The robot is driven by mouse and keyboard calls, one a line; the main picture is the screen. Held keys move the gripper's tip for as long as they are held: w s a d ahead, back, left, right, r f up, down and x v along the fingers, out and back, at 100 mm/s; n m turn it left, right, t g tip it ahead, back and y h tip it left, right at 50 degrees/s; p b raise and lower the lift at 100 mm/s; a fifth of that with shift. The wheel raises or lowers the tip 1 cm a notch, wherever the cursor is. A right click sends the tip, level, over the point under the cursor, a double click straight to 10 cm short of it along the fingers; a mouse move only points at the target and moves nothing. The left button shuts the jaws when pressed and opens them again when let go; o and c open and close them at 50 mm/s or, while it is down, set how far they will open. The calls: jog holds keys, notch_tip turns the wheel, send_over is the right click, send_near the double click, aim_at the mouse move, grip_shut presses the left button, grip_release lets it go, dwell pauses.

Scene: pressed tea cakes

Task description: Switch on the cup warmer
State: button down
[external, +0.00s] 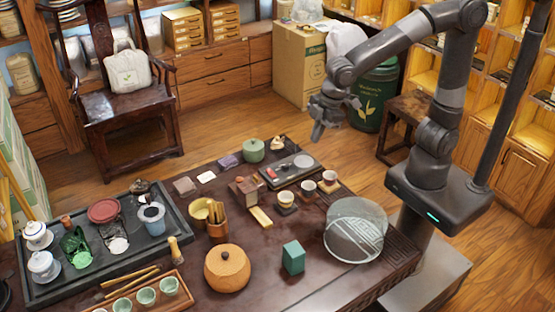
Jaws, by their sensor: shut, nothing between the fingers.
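A flat grey slab (287,173) lies near the far edge of the dark tea table. It has a pale round disc (303,161) at its right end and a small red part (271,173) at its left end; it looks like the cup warmer. I cannot tell whether it is on. My gripper (318,137) hangs fingers down in the air, above and to the right of the slab in the picture, apart from it. It is shut and empty.
Small cups (309,187) stand in front of the slab, with a wooden box (243,190) to its left. A green lidded jar (253,150) and a small figurine (278,143) are behind it.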

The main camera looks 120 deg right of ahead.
aim_at(269, 170)
jog(key=w+d+f+g+h, duration=0.1)
jog(key=w+d+f, duration=0.1)
jog(key=d+f, duration=0.2)
jog(key=w+d+f+g+h, duration=0.1)
jog(key=d+f, duration=0.4)
jog(key=d, duration=0.6)
jog(key=shift+w+f+g, duration=0.3)
jog(key=shift+w+g, duration=0.1)
jog(key=shift+w, duration=0.25)
jog(key=x, duration=1.4)
jog(key=shift+d+f, duration=0.1)
jog(key=shift+s+d+f+y, duration=0.1)
jog(key=shift+d+y, duration=0.05)
jog(key=shift+y, duration=0.15)
jog(key=shift+a, duration=0.2)
